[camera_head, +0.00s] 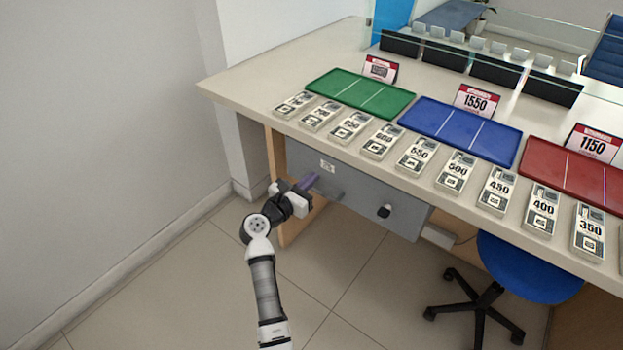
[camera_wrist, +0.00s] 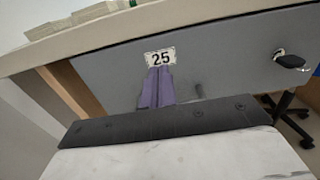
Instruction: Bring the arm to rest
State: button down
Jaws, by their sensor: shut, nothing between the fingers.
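My gripper (camera_head: 309,181) is in front of the grey drawer front under the counter, left of its black knob or lock. Its purple fingers are together with nothing between them. In the wrist view the fingers (camera_wrist: 157,88) point at the grey panel (camera_wrist: 215,60), just below a label reading 25 (camera_wrist: 160,56). I cannot tell whether the fingertips touch the panel. My arm reaches up from the bottom of the head view.
The counter (camera_head: 240,82) above holds a green tray (camera_head: 345,86), a blue tray (camera_head: 450,122), a red tray (camera_head: 555,165) and several numbered note bundles (camera_head: 417,155). A blue swivel chair (camera_head: 515,275) stands right. A wall (camera_head: 100,130) is left; floor (camera_head: 370,300) between is clear.

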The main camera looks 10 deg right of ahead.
jog(key=v, duration=0.8)
jog(key=shift+s+a+b, duration=0.2)
jog(key=shift+a+b, duration=0.1)
jog(key=shift+b, duration=0.15)
